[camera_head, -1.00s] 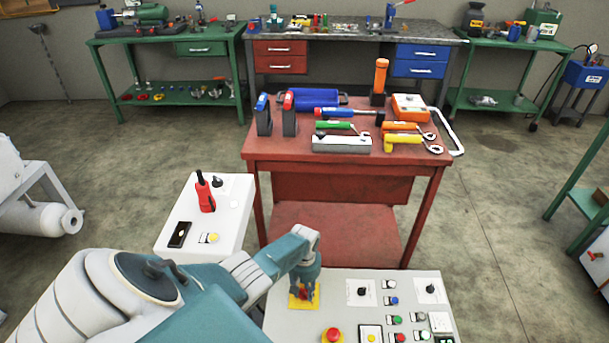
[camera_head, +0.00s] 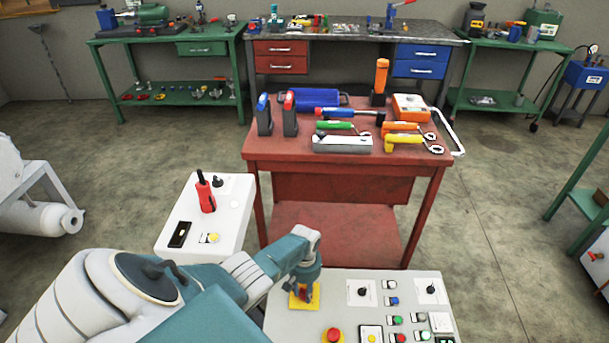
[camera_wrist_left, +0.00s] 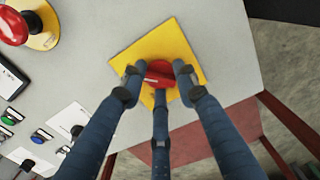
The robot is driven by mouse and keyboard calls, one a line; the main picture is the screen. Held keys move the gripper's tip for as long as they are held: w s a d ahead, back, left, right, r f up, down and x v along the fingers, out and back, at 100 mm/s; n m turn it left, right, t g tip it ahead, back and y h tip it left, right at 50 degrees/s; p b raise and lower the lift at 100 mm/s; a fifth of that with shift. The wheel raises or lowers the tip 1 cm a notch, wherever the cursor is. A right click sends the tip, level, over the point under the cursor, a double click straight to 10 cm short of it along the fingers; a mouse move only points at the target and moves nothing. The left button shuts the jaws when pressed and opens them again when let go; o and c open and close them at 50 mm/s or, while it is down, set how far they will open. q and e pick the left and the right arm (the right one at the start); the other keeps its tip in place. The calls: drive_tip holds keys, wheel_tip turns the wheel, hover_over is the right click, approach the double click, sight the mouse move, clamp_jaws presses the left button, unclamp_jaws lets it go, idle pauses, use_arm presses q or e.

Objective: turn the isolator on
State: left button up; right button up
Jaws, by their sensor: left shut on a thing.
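The isolator is a red rotary knob (camera_wrist_left: 160,73) on a square yellow plate (camera_wrist_left: 180,45), at the far left corner of the grey control panel (camera_head: 285,318). In the head view the yellow plate (camera_head: 313,303) shows around my fingers. My left gripper (camera_head: 304,288) reaches down onto the knob from above. In the left wrist view its three dark fingers (camera_wrist_left: 159,84) close around the red knob and touch it. The fingers hide part of the knob. My right gripper is not in view.
The panel also carries a red emergency button (camera_head: 333,335), black selector knobs (camera_head: 363,292) and several coloured push buttons. A white box (camera_head: 222,222) with a red handheld device (camera_head: 206,196) stands to the left. A red table (camera_head: 290,150) with tools is behind.

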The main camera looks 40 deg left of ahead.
sight(304, 290)
use_arm(q)
drive_tip(key=o, duration=1.2)
drive_tip(key=shift+w+a+r, duration=0.1)
drive_tip(key=shift+w+a, duration=0.2)
drive_tip(key=shift+a, duration=0.15)
drive_tip(key=shift+c, duration=0.2)
drive_tip(key=shift+d, duration=0.3)
drive_tip(key=shift+r, duration=0.1)
wheel_tip(304, 290, up, 12)
drive_tip(key=shift+s+f, duration=0.15)
drive_tip(key=shift+f, duration=0.05)
